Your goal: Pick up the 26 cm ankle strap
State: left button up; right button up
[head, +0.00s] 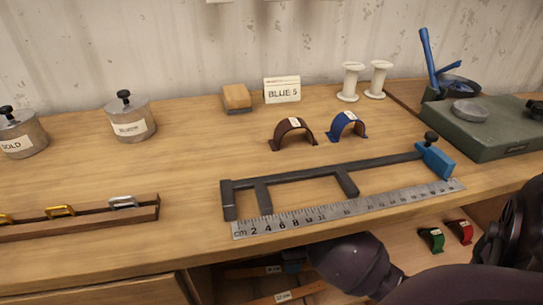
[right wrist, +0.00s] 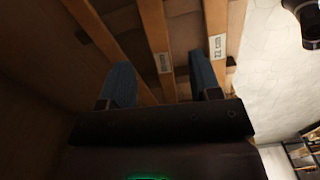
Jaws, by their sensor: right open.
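Long tan straps lie on the shelf under the bench. In the right wrist view, a middle strap (right wrist: 154,30) has a small label too blurred to read, and a right strap (right wrist: 215,22) has a label that looks like 22 cm. Another strap (right wrist: 95,28) runs at the left. I cannot tell which is the 26 cm one. My right gripper (right wrist: 163,75) is open, its blue fingers apart, with the middle strap running between them in the picture; contact is not clear. In the head view, two labelled straps (head: 290,293) show partly below the bench edge, beside my right arm. My left gripper is not in view.
The bench top (head: 190,215) overhangs the shelf. On it lie a steel ruler (head: 350,207), a dark measuring frame (head: 300,175) and two arched pieces, brown (head: 293,128) and blue (head: 348,122). Green (head: 431,239) and red (head: 460,231) pieces sit on the lower shelf at the right.

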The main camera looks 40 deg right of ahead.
aim_at(274, 270)
jog(key=shift+f, duration=0.35)
notch_tip(274, 270, down, 3)
jog(key=shift+f+b, duration=0.15)
jog(key=shift+b, duration=0.85)
jog(key=shift+w+f+b, duration=0.1)
jog(key=shift+f+b, duration=0.2)
jog(key=shift+f, duration=0.35)
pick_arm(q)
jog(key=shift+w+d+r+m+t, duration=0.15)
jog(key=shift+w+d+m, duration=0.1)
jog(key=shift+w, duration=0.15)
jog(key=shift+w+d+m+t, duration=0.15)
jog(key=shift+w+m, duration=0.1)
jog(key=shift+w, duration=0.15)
pick_arm(e)
jog(key=shift+r, duration=0.15)
jog(key=shift+c, duration=0.4)
jog(key=c, duration=0.9)
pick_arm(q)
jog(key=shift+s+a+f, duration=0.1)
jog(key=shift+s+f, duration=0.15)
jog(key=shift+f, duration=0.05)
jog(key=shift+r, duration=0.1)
